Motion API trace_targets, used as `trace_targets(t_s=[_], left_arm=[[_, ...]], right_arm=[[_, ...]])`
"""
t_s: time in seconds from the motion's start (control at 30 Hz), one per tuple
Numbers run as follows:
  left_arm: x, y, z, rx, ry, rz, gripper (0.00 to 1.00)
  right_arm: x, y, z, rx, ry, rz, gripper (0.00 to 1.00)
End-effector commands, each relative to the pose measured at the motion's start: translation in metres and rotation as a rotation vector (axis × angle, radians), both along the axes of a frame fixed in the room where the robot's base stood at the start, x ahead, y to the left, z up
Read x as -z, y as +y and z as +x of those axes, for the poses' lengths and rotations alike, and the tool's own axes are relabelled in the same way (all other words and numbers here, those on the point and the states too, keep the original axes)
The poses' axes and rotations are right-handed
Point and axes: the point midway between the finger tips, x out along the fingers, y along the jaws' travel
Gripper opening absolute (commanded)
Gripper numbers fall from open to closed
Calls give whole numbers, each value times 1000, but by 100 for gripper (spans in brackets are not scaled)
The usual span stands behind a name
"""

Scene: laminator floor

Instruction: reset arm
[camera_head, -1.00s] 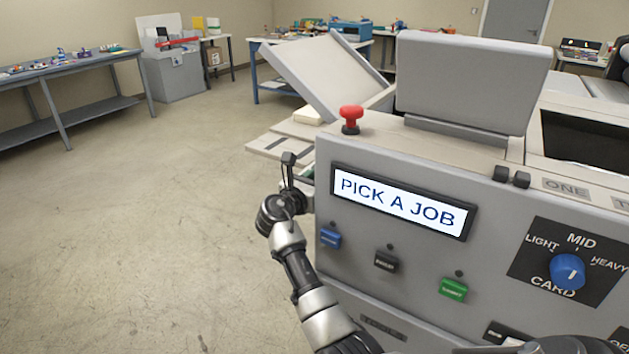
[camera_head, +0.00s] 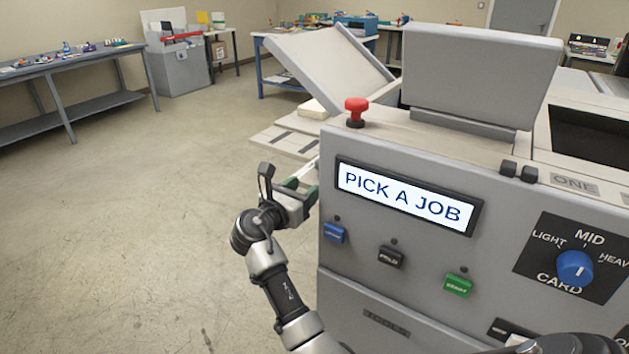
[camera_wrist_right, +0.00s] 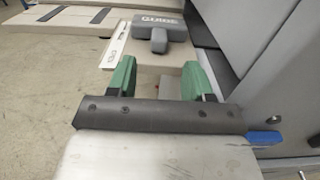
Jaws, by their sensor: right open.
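My right gripper (camera_head: 303,180) is beside the left end of the grey laminator (camera_head: 345,290), near its side trays. Its green fingers are apart and nothing is between them. In the right wrist view, the open right gripper (camera_wrist_right: 158,78) faces a grey handle marked GUIDE (camera_wrist_right: 155,32), which lies a little ahead of the fingertips and apart from them. My left gripper is not in view.
Floor (camera_head: 130,220) at left is clear.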

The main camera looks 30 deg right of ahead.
Motion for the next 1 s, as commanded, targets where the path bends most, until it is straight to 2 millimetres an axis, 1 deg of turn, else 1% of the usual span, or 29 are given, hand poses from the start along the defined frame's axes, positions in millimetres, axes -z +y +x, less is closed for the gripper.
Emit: trace_targets(t_s=[0.03, 0.1, 0.23, 0.77, 0.87, 0.97, 1.0], left_arm=[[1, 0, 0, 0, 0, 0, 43], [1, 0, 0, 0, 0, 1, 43], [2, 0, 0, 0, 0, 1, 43], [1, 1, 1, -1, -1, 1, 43], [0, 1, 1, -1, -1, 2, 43], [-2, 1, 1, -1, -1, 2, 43], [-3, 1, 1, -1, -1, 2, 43]], right_arm=[[1, 8, -2, -3, 0, 0, 51], [1, 14, -6, -1, 0, 1, 51], [0, 22, -9, -1, 1, 0, 51], [1, 22, -9, -2, 0, 1, 51], [17, 25, -5, -33, -2, 27, 51], [60, 31, 3, -113, -13, 108, 51], [86, 36, 5, -152, -20, 163, 51]])
